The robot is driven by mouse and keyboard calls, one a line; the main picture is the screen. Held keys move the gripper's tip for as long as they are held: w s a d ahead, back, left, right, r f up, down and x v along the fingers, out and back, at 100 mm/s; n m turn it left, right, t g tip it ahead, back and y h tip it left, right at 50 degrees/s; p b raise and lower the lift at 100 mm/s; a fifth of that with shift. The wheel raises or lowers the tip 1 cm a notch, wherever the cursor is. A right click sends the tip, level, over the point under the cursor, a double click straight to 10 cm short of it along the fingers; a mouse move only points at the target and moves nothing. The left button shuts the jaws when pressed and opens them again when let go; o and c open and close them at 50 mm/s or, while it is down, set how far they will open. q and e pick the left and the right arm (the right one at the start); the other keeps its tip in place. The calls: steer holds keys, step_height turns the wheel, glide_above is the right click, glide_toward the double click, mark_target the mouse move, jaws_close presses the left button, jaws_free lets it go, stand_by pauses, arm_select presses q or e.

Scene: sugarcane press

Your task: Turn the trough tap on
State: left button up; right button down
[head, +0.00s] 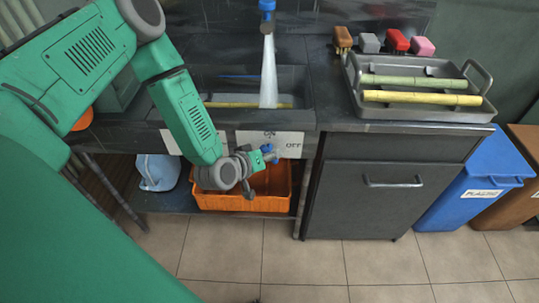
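The trough (300,88) is a dark sink set in the counter, at the upper middle of the head view. A blue spout (267,6) above it pours a white stream of water (268,72) into it. The blue tap handle (268,149) is on the counter front, by a white sign (291,146) marked ON and OFF. My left gripper (258,161) is at the handle, partly overlapping it; I cannot tell whether it touches or grips it. The finger opening is too small to judge. My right gripper is out of view.
Cane lies in the trough. A grey tray (410,112) with cane stands on the right counter, with several brushes behind it. An orange crate (258,203) and a blue jug (157,172) sit below. A drawer cabinet (375,205) and blue bin (478,185) stand right.

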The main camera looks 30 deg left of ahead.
arm_select(q)
steer(key=shift+r, duration=0.1)
steer(key=v, duration=1.1)
steer(key=shift+s+a, duration=0.2)
steer(key=shift+s, duration=0.15)
steer(key=shift+r, duration=0.1)
steer(key=shift+d, duration=0.1)
